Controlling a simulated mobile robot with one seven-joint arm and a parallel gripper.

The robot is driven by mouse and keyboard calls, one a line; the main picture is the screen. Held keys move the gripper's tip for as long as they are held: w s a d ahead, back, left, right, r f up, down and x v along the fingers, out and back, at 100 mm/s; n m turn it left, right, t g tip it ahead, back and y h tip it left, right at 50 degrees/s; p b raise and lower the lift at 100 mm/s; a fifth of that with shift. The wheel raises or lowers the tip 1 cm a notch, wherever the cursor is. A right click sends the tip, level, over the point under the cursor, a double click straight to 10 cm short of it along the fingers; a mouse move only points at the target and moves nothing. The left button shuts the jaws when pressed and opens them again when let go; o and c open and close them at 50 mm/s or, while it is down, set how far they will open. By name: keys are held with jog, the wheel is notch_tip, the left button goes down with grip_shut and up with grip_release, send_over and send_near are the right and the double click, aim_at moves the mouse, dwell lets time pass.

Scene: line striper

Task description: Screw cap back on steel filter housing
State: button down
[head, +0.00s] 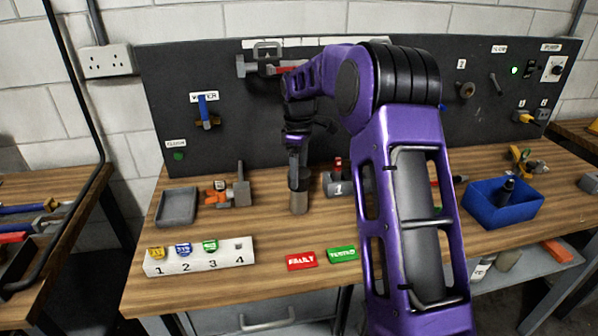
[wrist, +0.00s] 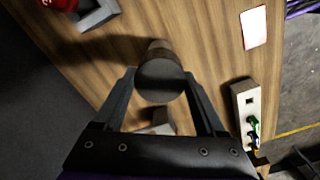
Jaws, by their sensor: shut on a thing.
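My gripper (head: 298,172) points down over the middle of the bench. Its fingers are shut on a dark round cap (wrist: 160,80), one finger on each side. Directly beneath it stands an upright, paler steel filter housing (head: 299,203), apparently on the bench top. In the wrist view part of the housing (wrist: 158,47) shows past the cap. The cap appears to sit on or against the housing's top; I cannot see the threads or tell how tightly it is seated.
A grey tray (head: 177,207) and an orange-and-grey valve assembly (head: 229,194) are left of the housing. A numbered white block (head: 200,257), a red FAULTY card (head: 301,261) and a green card (head: 342,254) lie in front. A blue bin (head: 503,206) stands right. A dark pegboard rises behind.

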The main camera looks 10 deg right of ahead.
jog(key=m, duration=0.3)
jog(key=m, duration=0.2)
jog(key=shift+m, duration=1.4)
jog(key=m, duration=0.3)
jog(key=shift+m, duration=0.4)
grip_release()
